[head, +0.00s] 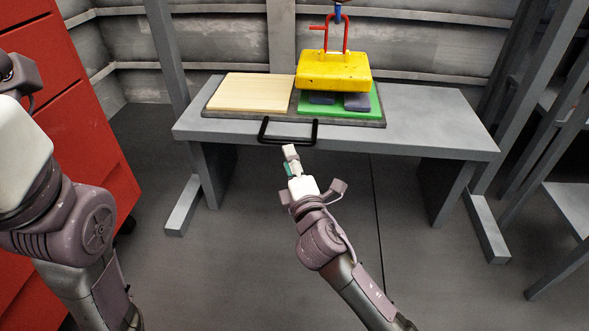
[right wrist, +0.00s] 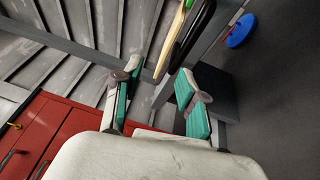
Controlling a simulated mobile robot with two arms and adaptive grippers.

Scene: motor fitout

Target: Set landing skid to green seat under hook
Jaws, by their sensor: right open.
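The landing skid is a dark tray (head: 292,120) on the grey table, with a pale wood seat (head: 250,92) on the left and a green seat (head: 369,110) on the right. A black handle (head: 288,140) sticks out from its front edge. A yellow block (head: 334,71) with a red loop stands over dark pads on the green seat, below the blue hook (head: 338,14). My right gripper (head: 291,153) is open and empty just in front of the handle; its teal pads show in the right wrist view (right wrist: 160,92). My left gripper's fingers are cut off at the left edge.
The grey table (head: 430,125) has free room right of the skid. A red cabinet (head: 75,110) stands at the left. Grey frame posts rise beside the table. The right wrist view shows a blue round thing (right wrist: 241,31) I cannot identify.

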